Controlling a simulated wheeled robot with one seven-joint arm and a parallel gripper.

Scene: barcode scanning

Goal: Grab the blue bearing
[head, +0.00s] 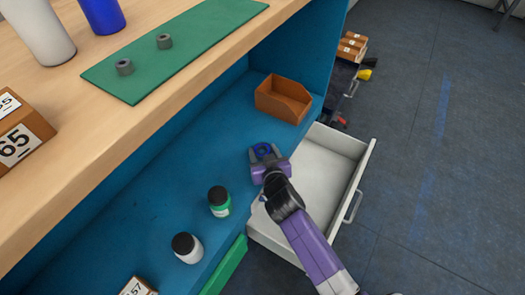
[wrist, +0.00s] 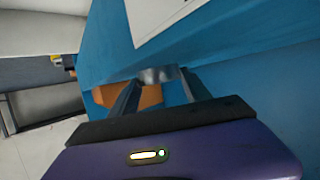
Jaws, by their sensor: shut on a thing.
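The blue bearing (head: 263,149) is a small dark blue ring in the head view, between the fingertips of my gripper (head: 265,154). My gripper is shut on it, over the blue shelf (head: 170,205). In the wrist view the fingers (wrist: 158,88) reach forward and a shiny grey ring-like piece, the bearing (wrist: 158,74), sits at their tips. I cannot tell whether the bearing still touches the shelf.
An orange bin (head: 283,99) stands on the shelf beyond my gripper. A green-labelled jar (head: 219,202) and a white jar (head: 187,248) stand nearer. An open white drawer (head: 325,165) juts out below. Two grey bearings (head: 124,67) rest on the green mat (head: 190,45) above.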

